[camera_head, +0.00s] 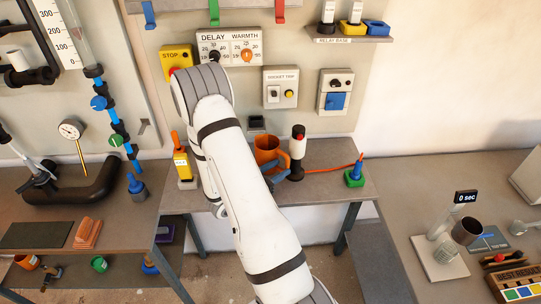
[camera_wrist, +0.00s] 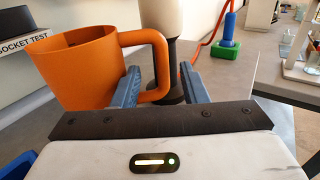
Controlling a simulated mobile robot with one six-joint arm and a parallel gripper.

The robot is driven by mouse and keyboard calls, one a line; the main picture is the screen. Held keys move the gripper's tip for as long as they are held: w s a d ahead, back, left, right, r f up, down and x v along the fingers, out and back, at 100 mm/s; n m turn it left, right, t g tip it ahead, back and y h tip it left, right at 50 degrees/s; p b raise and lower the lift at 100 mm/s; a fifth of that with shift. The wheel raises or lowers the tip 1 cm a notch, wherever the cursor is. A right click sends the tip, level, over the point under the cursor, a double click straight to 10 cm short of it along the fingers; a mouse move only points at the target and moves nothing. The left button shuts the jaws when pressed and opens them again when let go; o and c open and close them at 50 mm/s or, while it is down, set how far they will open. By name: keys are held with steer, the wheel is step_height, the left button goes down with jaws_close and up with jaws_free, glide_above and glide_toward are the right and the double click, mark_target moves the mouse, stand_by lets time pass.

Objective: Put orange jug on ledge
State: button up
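The orange jug (camera_head: 266,148) stands upright on the middle bench, partly hidden behind my arm in the head view. In the wrist view the jug (camera_wrist: 75,70) fills the left side, with its handle (camera_wrist: 160,55) toward the right. My gripper (camera_wrist: 160,72) has its two blue fingers apart, one on each side of the handle's lower part, with visible gaps. The fingers show only in part in the head view. I cannot tell for certain which surface is the ledge; a shelf labelled RELAY BASE (camera_head: 341,39) is on the wall at upper right.
A green block (camera_head: 354,178) with an orange cable is farther right. A yellow block (camera_head: 182,165) stands left. The relay shelf holds several small blocks.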

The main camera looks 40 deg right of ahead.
steer(key=shift+d, duration=0.9)
jaws_close()
